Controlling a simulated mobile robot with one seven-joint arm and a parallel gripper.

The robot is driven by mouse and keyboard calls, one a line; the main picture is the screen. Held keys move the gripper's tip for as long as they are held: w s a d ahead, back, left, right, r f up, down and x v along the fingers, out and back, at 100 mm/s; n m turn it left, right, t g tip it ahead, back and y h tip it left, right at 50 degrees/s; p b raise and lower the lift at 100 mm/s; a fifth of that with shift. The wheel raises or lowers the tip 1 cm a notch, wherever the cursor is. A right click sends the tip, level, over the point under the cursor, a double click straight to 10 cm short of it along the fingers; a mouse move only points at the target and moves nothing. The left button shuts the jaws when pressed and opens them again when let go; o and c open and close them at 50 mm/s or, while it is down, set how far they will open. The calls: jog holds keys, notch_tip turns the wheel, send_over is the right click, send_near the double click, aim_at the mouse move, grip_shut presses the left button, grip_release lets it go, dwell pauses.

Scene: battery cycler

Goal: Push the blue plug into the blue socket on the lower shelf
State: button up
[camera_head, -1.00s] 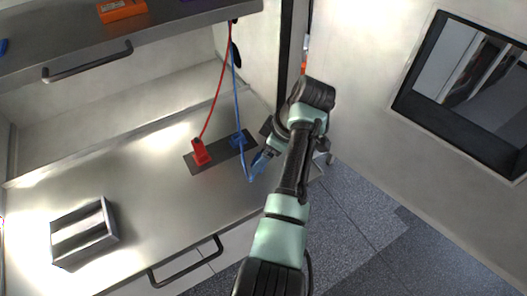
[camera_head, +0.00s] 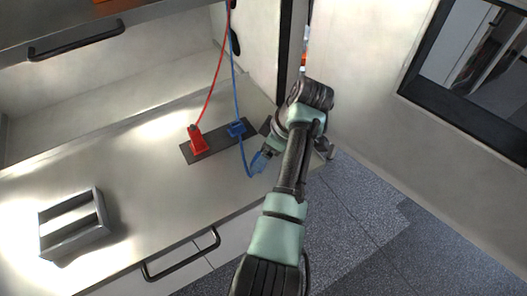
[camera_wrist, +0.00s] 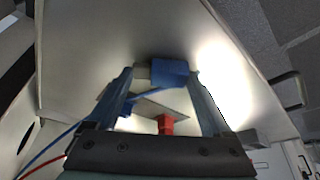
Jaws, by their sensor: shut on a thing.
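The blue plug (camera_wrist: 169,72) is a small blue block between my fingertips in the wrist view. My gripper (camera_head: 262,160) is shut on it, above the right part of the lower shelf (camera_head: 125,185). The blue socket (camera_head: 236,129) sits on a dark strip (camera_head: 222,140), up and left of my gripper in the head view and apart from the plug. A blue cable (camera_head: 236,85) hangs from above, passes the socket and loops to the plug. In the wrist view the left finger partly covers a blue part that may be the socket.
A red plug (camera_head: 198,142) stands on the strip left of the blue socket, with a red cable (camera_head: 214,80). A metal box (camera_head: 73,225) lies at the front left. An upper shelf with a handle (camera_head: 76,42) overhangs the back. A wall stands at right.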

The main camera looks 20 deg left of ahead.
jog(key=o, duration=1)
jog(key=shift+o, duration=0.2)
jog(key=p+v, duration=0.2)
jog(key=v, duration=1.1)
